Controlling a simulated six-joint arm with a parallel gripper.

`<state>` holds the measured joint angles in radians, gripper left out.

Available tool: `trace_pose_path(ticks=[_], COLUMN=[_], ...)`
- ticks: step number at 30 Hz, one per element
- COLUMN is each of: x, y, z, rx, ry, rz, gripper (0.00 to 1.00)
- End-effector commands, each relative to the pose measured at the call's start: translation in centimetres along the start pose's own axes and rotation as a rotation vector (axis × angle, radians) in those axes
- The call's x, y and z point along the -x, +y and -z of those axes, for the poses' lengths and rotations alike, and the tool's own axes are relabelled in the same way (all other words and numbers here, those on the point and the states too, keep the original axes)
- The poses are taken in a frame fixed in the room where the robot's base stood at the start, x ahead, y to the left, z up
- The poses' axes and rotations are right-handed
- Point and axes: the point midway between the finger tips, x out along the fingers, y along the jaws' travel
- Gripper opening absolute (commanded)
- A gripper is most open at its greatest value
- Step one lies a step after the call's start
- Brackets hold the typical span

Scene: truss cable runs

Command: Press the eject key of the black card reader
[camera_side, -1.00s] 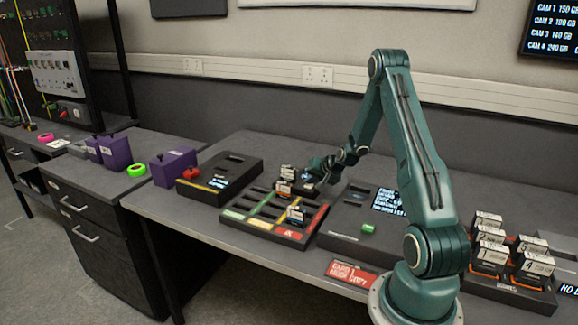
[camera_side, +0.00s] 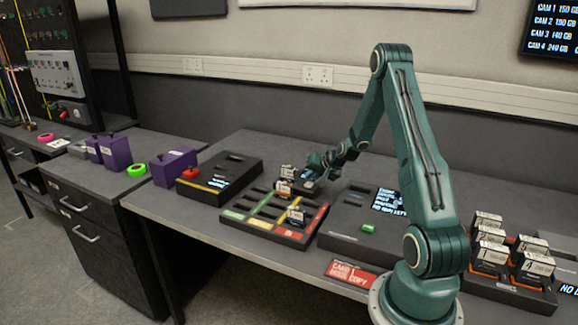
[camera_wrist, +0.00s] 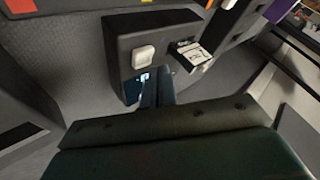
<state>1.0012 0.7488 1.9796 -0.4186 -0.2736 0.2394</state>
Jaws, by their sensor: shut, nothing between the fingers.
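The black card reader (camera_wrist: 120,50) is a small black box in the wrist view. It has a pale, rounded key (camera_wrist: 143,53) on its face and a lit screen (camera_wrist: 136,86). A white-labelled card (camera_wrist: 192,52) stands at its right part. In the side view the reader (camera_side: 309,174) is small and partly covered by my wrist, behind the coloured tray. My gripper (camera_wrist: 157,84) is shut and empty. Its tips are over the screen end of the reader in the wrist view, below the pale key and apart from it. Whether they touch the box is unclear.
The tray with coloured lanes (camera_side: 250,222) holds cards in front of the reader. A black box with a red button (camera_side: 222,178) stands left, and a dark console with a green key (camera_side: 345,235) right. A card rack (camera_side: 500,285) stands front right. The front table edge is clear.

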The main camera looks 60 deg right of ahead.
Motion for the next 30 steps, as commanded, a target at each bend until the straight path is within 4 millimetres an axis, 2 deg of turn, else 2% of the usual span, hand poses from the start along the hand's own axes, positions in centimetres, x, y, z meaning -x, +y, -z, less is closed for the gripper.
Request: trace_pose_path(ticks=[14,30], x=[0.3,2.8], y=[-0.2,-2.1], z=[0.2,2.1], rx=[0.0,0.001], ry=[0.002,0.002], rz=[0.001,0.001], gripper=[0.0,0.0])
